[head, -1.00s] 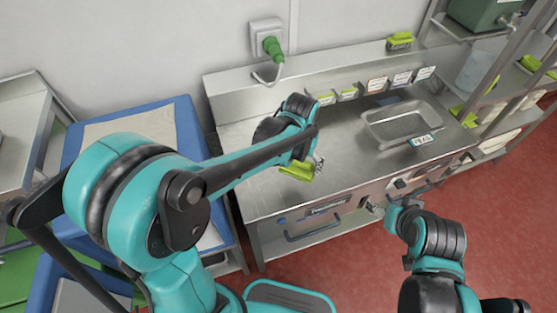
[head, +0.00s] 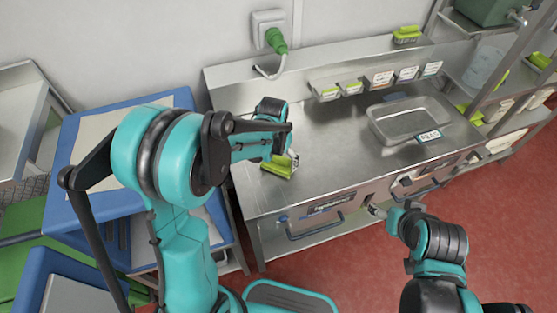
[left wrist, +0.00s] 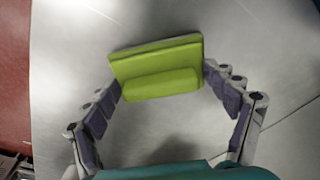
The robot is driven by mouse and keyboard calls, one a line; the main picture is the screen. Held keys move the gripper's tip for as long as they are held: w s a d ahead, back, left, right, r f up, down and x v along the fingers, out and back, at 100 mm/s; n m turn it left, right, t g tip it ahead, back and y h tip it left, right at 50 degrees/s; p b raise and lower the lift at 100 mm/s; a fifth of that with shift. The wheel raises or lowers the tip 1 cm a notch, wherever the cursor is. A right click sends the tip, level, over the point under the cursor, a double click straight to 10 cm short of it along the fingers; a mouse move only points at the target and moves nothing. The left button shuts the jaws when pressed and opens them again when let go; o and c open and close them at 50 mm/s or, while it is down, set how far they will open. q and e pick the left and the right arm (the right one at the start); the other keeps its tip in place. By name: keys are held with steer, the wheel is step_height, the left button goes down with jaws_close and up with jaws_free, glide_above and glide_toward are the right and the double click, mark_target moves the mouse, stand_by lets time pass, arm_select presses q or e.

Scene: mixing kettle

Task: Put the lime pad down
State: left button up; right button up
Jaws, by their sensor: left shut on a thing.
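The lime pad (head: 278,168) is a flat lime-green block with a raised grip, over the left part of the steel counter (head: 320,180). My left gripper (head: 291,161) is shut on it. In the left wrist view the lime pad (left wrist: 158,70) sits between the two fingertips of the left gripper (left wrist: 160,84), slightly tilted, with bare steel around it. I cannot tell whether its underside touches the counter. My right gripper (head: 376,209) is low at the counter's front edge, near the drawer fronts; its fingers are too small to read.
A steel tray (head: 409,118) with a label stands at the counter's right. Small labelled bins (head: 383,78) line the back ledge, and another lime pad (head: 407,34) lies on top. A green plug (head: 276,40) hangs from the wall socket. The counter's middle is clear.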

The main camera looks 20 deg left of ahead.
arm_select(q)
steer(key=shift+f, duration=0.1)
steer(key=o, duration=1.1)
